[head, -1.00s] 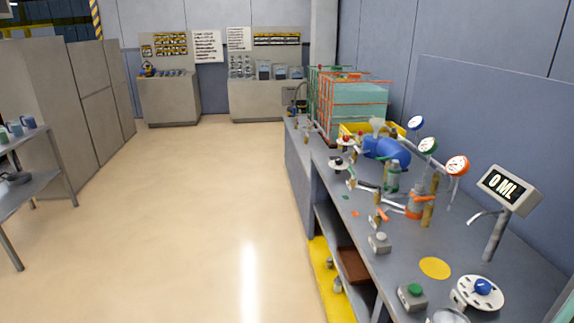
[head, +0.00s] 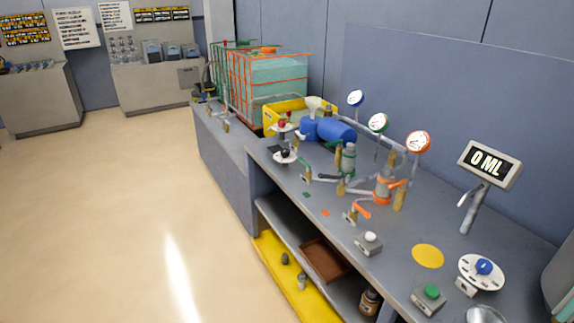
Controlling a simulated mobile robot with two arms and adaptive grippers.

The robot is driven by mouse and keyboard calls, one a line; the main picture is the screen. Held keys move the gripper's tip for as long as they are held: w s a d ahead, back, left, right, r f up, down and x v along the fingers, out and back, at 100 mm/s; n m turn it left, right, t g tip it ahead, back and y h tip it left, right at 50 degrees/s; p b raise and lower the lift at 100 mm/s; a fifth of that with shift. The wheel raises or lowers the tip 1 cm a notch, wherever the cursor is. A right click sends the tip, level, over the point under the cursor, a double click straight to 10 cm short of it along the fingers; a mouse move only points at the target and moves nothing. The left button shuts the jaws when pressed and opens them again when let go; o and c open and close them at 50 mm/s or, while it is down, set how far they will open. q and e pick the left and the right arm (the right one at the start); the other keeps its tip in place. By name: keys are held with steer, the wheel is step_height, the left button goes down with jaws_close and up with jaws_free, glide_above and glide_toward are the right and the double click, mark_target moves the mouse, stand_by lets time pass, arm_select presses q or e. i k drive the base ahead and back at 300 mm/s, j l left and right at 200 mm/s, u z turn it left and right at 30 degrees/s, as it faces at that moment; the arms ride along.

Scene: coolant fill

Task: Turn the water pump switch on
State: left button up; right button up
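No part is clearly marked as the water pump switch. A blue pump-like cylinder (head: 336,132) lies on the bench among the pipes. Left of it are a small white disc with a red knob (head: 282,124) and a white disc with a black knob (head: 285,156). At the near right is a white dial with a blue knob (head: 484,267). A grey box with a green button (head: 431,292) and one with a white button (head: 370,239) stand near the front edge. Neither of my grippers is in view.
The grey bench (head: 340,222) runs along the wall, with a brown tray (head: 325,260) on its lower shelf. A display (head: 488,163) reads 0 ML. Three gauges, including an orange one (head: 418,142), stand behind the pipes. The floor (head: 120,220) at left is clear.

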mark_target(285, 152)
steer(key=i+j, duration=0.4)
steer(key=i+j+u, duration=0.15)
steer(key=i+j, duration=0.3)
steer(key=i, duration=0.2)
